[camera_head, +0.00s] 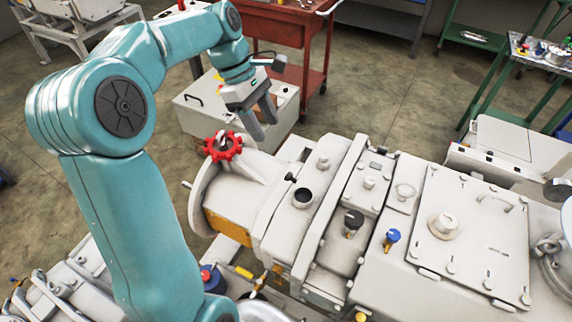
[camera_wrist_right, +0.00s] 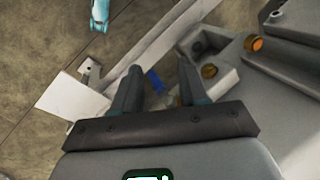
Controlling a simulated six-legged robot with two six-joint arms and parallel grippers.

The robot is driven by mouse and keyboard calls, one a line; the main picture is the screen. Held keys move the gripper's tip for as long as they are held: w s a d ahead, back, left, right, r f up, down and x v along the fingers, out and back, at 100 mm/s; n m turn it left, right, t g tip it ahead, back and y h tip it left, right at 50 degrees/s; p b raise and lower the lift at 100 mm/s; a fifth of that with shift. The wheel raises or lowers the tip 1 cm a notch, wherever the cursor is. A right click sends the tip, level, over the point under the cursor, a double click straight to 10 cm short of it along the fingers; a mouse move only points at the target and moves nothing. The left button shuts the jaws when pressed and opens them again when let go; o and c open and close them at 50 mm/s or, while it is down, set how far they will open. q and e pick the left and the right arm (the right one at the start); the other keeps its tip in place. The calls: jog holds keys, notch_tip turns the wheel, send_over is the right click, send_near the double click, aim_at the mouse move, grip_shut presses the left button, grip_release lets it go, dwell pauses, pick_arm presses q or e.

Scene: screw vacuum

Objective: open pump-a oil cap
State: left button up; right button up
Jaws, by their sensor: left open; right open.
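A large pale grey pump (camera_head: 330,215) fills the lower right of the head view. Its top carries a dark round port (camera_head: 303,197), a black knob-like cap (camera_head: 353,220) and a blue cap (camera_head: 392,237). I cannot tell which of these is the pump-a oil cap. A red lobed handwheel (camera_head: 222,146) sits at the pump's left end. My left gripper (camera_head: 264,128) is open and empty, above and right of the handwheel, fingers pointing down. My right gripper (camera_wrist_right: 158,65) is open in the right wrist view, with nothing held; the head view does not show it.
A red cart (camera_head: 286,30) and a grey box (camera_head: 200,115) stand behind the pump. Another grey box (camera_head: 520,145) is at the right. In the right wrist view, grey metal parts and an orange-brown plug (camera_wrist_right: 257,44) lie close by.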

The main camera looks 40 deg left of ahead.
pick_arm(q)
jog(key=b+x, duration=0.1)
jog(key=x, duration=1.3)
jog(key=shift+d+f, duration=0.1)
